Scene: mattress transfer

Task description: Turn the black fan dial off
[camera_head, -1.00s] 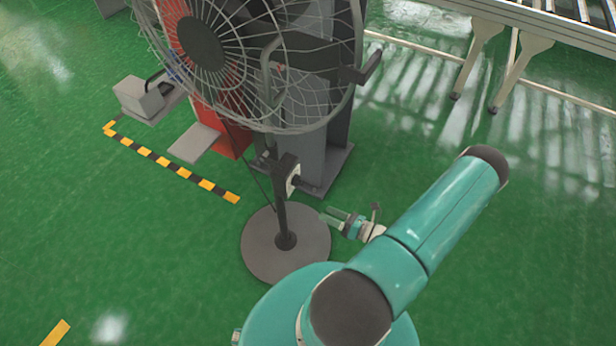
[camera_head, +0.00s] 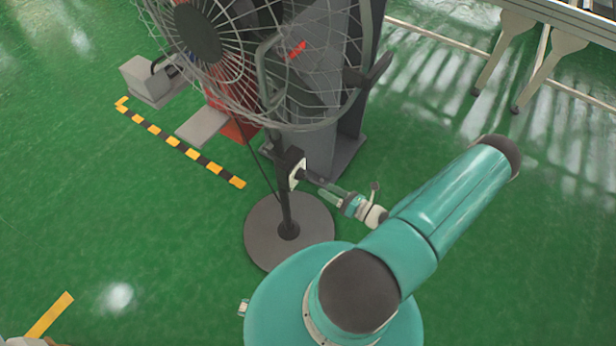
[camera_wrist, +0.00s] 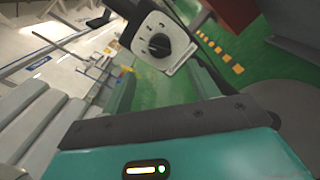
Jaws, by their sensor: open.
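The fan (camera_head: 285,60) stands on a pole with a round grey base (camera_head: 262,232). A switch box with a white-edged panel (camera_head: 296,172) is fixed on the pole below the cage. Whether the fingertips touch the dial I cannot tell. In the wrist view, the dial lies ahead, roughly between the two fingers.
A grey cabinet (camera_head: 345,150) and a red part (camera_head: 236,126) stand behind the fan. Yellow-black floor tape (camera_head: 182,148) runs at the left. A conveyor frame (camera_head: 560,35) is at the upper right. Green floor is clear around the fan base.

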